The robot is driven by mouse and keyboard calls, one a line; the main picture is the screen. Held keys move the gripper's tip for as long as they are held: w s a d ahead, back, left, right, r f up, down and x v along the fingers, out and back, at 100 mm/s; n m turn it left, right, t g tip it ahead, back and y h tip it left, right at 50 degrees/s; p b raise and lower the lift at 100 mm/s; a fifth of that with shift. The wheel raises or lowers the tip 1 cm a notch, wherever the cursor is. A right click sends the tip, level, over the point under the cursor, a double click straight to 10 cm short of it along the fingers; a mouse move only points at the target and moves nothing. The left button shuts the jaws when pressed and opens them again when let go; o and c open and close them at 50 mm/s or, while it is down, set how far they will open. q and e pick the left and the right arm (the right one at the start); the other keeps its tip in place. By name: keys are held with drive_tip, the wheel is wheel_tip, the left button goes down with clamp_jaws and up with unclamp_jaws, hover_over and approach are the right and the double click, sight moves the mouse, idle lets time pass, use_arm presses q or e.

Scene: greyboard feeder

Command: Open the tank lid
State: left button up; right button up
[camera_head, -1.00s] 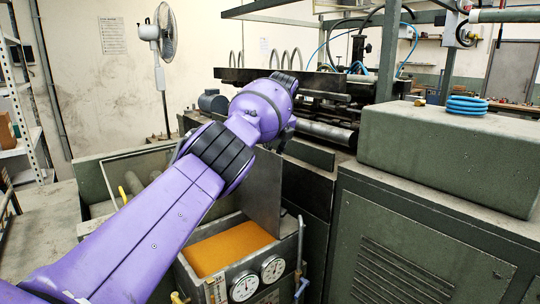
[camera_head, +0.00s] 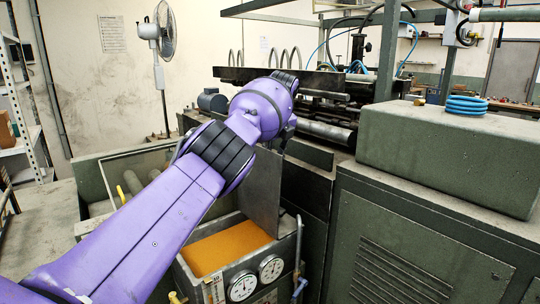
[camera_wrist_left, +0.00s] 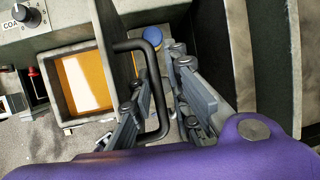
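The tank (camera_head: 292,252) stands low in the middle of the head view, with orange liquid inside and gauges on its front. Its lid (camera_head: 264,190) is a grey metal plate standing upright at the tank's back edge, so the tank is open. In the left wrist view the orange liquid (camera_wrist_left: 82,82) shows beside a black U-shaped handle (camera_wrist_left: 161,75). My left gripper (camera_wrist_left: 162,88) is open, with its fingers on either side of the handle's bar and gaps showing between. In the head view my left arm hides its fingers. My right gripper is not in view.
A green machine housing (camera_head: 455,150) with a coiled blue hose (camera_head: 466,104) stands to the right. The dark machine frame (camera_head: 320,105) is behind the lid. An open bin with rollers (camera_head: 133,181) lies left of the tank, partly behind my arm. A fan (camera_head: 163,40) stands farther back.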

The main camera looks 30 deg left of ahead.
use_arm(q)
drive_tip(key=v, duration=1.2)
drive_tip(key=shift+f, duration=0.1)
